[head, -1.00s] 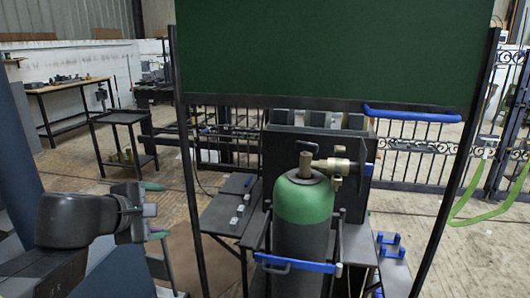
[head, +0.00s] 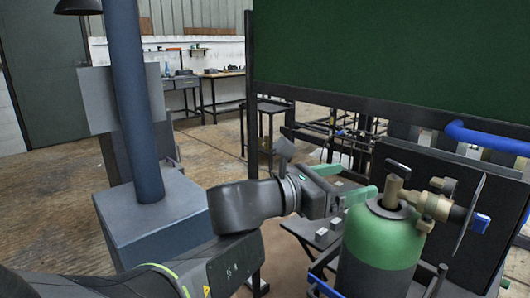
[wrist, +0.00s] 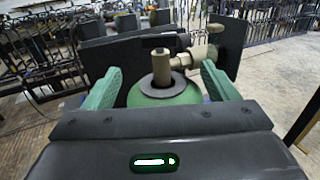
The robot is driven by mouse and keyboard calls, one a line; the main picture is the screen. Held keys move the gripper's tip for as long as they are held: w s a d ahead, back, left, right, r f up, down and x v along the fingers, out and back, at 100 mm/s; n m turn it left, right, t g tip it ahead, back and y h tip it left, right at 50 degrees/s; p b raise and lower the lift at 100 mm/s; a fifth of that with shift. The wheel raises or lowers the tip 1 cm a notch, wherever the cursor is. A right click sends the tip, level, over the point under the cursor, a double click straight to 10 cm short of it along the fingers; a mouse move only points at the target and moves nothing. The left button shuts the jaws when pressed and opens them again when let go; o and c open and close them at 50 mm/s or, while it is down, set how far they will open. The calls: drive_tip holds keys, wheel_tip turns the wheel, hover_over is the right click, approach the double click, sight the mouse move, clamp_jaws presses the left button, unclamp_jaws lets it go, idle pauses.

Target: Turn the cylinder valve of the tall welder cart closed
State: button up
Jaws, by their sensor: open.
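The gas cylinder (head: 382,240) stands upright with a green shoulder and a dark body. On its top sits a brass valve (head: 395,190) with a black handle (head: 398,168) above and a brass regulator (head: 432,205) to the right. In the wrist view the brass valve (wrist: 161,68) stands between my fingers, with the black handle (wrist: 165,41) beyond their tips. My gripper (head: 345,185) is open, with its green fingertips just left of the valve in the head view. I cannot tell whether a finger touches anything.
A dark green panel (head: 400,60) on a black frame hangs above the cart. A dark box (head: 440,185) stands behind the cylinder, with a blue handle (head: 485,138) nearby. A blue post on a grey base (head: 155,220) stands at left. Open floor (head: 60,200) lies at far left.

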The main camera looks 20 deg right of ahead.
sight(395, 168)
drive_tip(key=d, duration=0.4)
drive_tip(key=d+b, duration=0.1)
drive_tip(key=d, duration=0.4)
drive_tip(key=d+b, duration=0.1)
drive_tip(key=d, duration=0.3)
drive_tip(key=shift+s+d, duration=0.25)
drive_tip(key=shift+s, duration=0.15)
drive_tip(key=c, duration=1)
